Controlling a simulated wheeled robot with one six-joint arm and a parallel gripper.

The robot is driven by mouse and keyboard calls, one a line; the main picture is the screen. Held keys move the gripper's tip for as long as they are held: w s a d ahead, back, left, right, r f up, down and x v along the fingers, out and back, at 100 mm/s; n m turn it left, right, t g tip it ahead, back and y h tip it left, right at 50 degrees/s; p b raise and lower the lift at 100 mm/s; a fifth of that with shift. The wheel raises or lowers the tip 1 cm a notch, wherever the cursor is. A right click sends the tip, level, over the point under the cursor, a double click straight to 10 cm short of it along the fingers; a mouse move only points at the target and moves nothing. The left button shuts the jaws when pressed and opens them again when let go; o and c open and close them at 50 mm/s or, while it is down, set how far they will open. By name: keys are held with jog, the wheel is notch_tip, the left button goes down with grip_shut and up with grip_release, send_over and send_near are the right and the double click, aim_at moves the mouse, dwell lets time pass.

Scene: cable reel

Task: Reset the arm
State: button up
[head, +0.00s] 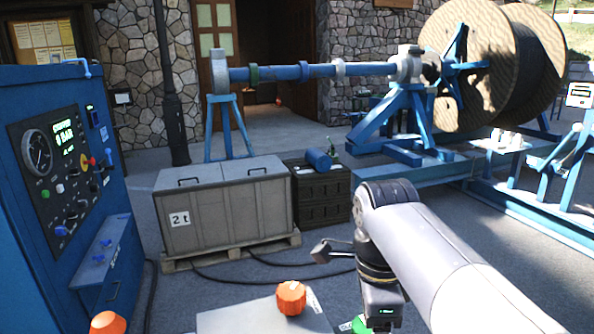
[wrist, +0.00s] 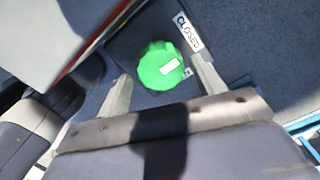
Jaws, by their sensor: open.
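My arm (head: 450,265) reaches in from the bottom right of the head view, with its wrist bent down near the bottom edge. In the wrist view my gripper (wrist: 161,69) is open, one finger on each side of a round green knob (wrist: 160,66). A gap shows at the left finger; the right finger is close to the knob's edge, and I cannot tell whether it touches. A "CLOSED" label (wrist: 187,32) lies beside the knob. In the head view only a sliver of green (head: 359,324) shows below my wrist; the fingers are hidden there.
An orange knob (head: 291,298) sits on a pale box top left of my wrist. A blue control panel (head: 60,170) stands at the left. A grey crate marked "2 t" (head: 225,208) sits on a pallet ahead. The large cable reel (head: 480,65) stands at the back right.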

jog(key=m+b, duration=0.3)
jog(key=m, duration=0.3)
jog(key=shift+f, duration=0.1)
jog(key=shift+s+r, duration=0.1)
jog(key=shift+r, duration=1.55)
jog(key=shift+d+f, duration=0.1)
jog(key=shift+f, duration=0.05)
